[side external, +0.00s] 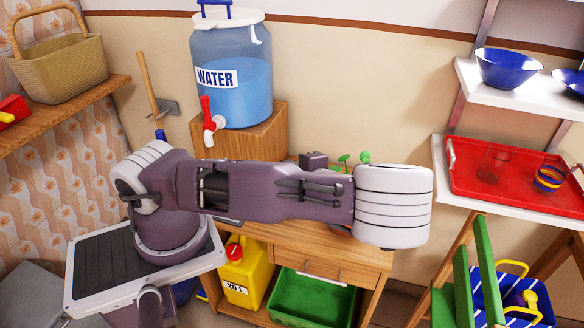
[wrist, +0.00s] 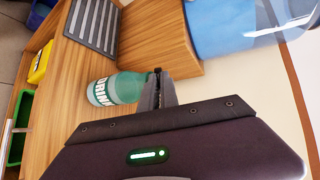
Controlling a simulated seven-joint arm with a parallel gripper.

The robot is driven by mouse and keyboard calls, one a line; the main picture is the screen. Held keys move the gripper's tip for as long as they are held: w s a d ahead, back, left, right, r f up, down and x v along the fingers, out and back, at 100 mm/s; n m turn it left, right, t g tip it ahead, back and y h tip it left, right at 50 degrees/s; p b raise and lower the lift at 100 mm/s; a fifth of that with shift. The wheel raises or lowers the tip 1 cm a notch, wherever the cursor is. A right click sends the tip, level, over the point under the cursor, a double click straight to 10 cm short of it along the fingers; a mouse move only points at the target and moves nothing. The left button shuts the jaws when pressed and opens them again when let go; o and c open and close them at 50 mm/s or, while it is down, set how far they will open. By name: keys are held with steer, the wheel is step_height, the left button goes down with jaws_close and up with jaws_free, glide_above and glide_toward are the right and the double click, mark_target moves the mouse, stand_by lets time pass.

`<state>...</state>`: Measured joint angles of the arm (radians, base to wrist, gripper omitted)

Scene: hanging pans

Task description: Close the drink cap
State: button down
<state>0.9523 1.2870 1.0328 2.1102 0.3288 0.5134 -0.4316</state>
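A green drink bottle (wrist: 118,89) with white "DRINK" lettering shows in the wrist view, on the wooden table (wrist: 62,83). My gripper (wrist: 157,78) is at the bottle's right end in that view. A grey finger covers that end, so the cap and its state are hidden. I cannot tell whether the finger touches the bottle or whether the fingers are apart. In the side external view my arm blocks the bottle and the gripper's tips.
A water dispenser (side external: 234,75) with a red-and-white tap stands on a wooden block (side external: 265,135) close behind my arm. A yellow jug (side external: 243,272) and a green crate (side external: 312,298) are below the table. A red tray (side external: 500,185) is on the right shelf.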

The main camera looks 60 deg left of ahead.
steer(key=c, duration=1.6)
jaws_free()
steer(key=v, duration=0.7)
steer(key=shift+o, duration=0.4)
steer(key=shift+d, duration=0.1)
